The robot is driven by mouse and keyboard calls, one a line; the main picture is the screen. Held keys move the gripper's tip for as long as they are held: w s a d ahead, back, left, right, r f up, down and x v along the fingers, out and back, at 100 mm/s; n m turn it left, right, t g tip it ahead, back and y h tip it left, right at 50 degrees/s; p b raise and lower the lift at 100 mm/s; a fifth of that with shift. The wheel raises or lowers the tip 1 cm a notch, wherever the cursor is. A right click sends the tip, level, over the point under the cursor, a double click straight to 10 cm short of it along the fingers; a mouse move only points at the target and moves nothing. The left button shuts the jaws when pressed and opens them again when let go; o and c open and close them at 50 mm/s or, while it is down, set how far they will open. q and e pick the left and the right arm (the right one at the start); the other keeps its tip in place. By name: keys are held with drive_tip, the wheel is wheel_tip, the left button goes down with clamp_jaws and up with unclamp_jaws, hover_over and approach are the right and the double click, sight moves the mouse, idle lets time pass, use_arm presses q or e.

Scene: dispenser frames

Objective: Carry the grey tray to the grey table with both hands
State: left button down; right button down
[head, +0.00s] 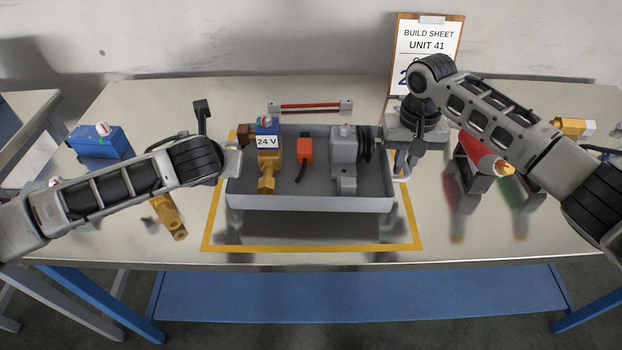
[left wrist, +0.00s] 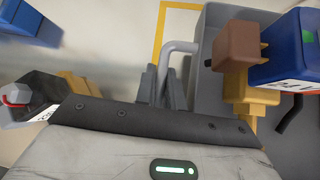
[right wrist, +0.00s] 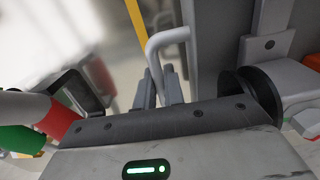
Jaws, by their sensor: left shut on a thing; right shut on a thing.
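The grey tray (head: 310,203) is in the middle of the head view, above a yellow-outlined square, with a dark shadow under it; it looks lifted clear of the tabletop. It holds a blue and brass valve marked 24 V (head: 267,160), an orange part (head: 304,152) and a grey part with a black spool (head: 345,160). My left gripper (left wrist: 163,88) is shut on the tray's left handle (left wrist: 183,47). My right gripper (right wrist: 163,88) is shut on its right handle (right wrist: 168,37). A grey-legged table (head: 28,108) shows partly at the far left edge.
The tray is over a pale workbench (head: 130,235) with blue legs. A blue box (head: 96,141) and a brass fitting (head: 168,216) are left of it. A red-white part (head: 478,152) and another brass fitting (head: 570,126) are right. A build sheet (head: 425,45) stands behind.

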use_arm(q)
drive_tip(key=shift+r, duration=0.3)
use_arm(e)
drive_tip(key=shift+r, duration=0.25)
